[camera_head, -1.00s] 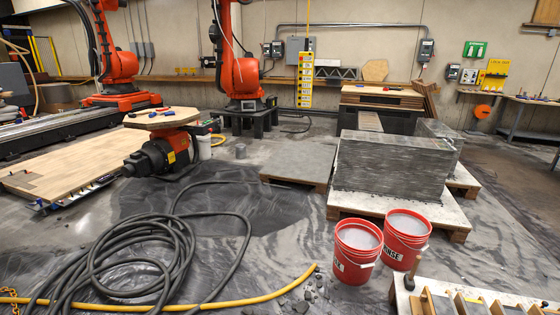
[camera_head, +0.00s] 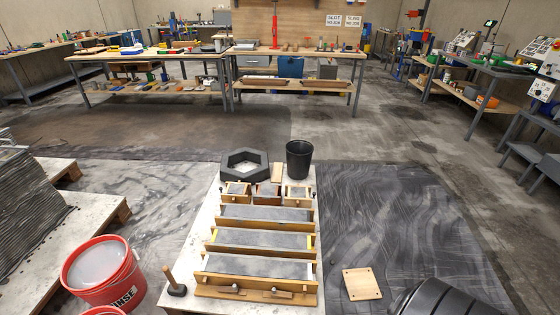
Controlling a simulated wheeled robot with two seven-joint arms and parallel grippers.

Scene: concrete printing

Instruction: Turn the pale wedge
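I cannot make out a pale wedge for certain in the head view. The low white table (camera_head: 192,287) ahead of me carries wooden moulds filled with grey material, and the long front mould (camera_head: 258,267) is nearest. Small pale pieces sit at the ends of the long moulds, too small to tell their shape. Neither of my grippers is in view.
A black bucket (camera_head: 299,160) and a dark hexagonal ring (camera_head: 244,166) stand at the table's far end. A mallet (camera_head: 174,282) is at its near left corner. A red bucket (camera_head: 102,273) stands left. A square board (camera_head: 361,284) lies on the floor right.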

